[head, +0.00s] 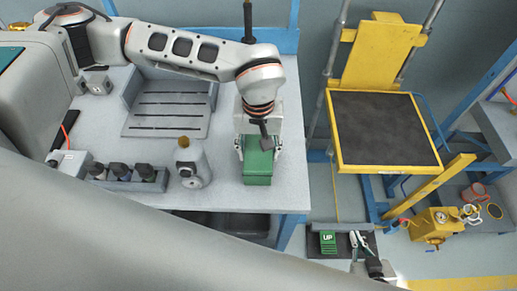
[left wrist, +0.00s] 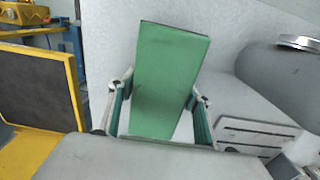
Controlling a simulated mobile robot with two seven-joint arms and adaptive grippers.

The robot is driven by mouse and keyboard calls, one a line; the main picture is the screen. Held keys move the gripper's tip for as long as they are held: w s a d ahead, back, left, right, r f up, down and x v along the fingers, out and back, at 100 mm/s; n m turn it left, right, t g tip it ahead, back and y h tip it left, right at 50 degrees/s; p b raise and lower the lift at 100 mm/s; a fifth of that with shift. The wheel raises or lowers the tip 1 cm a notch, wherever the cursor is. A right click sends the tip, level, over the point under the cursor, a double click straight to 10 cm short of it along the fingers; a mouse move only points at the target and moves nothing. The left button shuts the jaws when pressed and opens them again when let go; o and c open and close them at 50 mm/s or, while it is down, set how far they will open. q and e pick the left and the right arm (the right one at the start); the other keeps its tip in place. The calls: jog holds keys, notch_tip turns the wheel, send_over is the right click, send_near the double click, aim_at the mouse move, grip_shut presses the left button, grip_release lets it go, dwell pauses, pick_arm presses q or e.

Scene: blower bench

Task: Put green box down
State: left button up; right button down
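The green box (head: 258,167) stands at the right front part of the grey workbench, near its edge. It also shows in the left wrist view (left wrist: 166,75), between the fingers. My left gripper (head: 258,148) reaches down over the box, with one finger on each side. The left wrist view shows narrow gaps between the fingers and the box sides, so the gripper looks open around it. The box's underside is hidden, but it appears to rest on the bench. My right gripper (head: 361,240) is low at the right, apart from the box; its opening is unclear.
A white bottle-like part (head: 191,163) stands left of the box, beside a rack of dark knobs (head: 130,178). A slotted grey tray (head: 168,110) lies behind. A yellow-framed platform (head: 380,130) stands right of the bench. A green UP sign (head: 328,241) is near my right gripper.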

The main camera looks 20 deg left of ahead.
aim_at(258, 145)
pick_arm(q)
jog(key=shift+o, duration=0.9)
jog(key=shift+r, duration=0.1)
jog(key=shift+r, duration=0.35)
notch_tip(258, 145, up, 11)
jog(key=shift+r, duration=0.2)
jog(key=shift+s, duration=0.15)
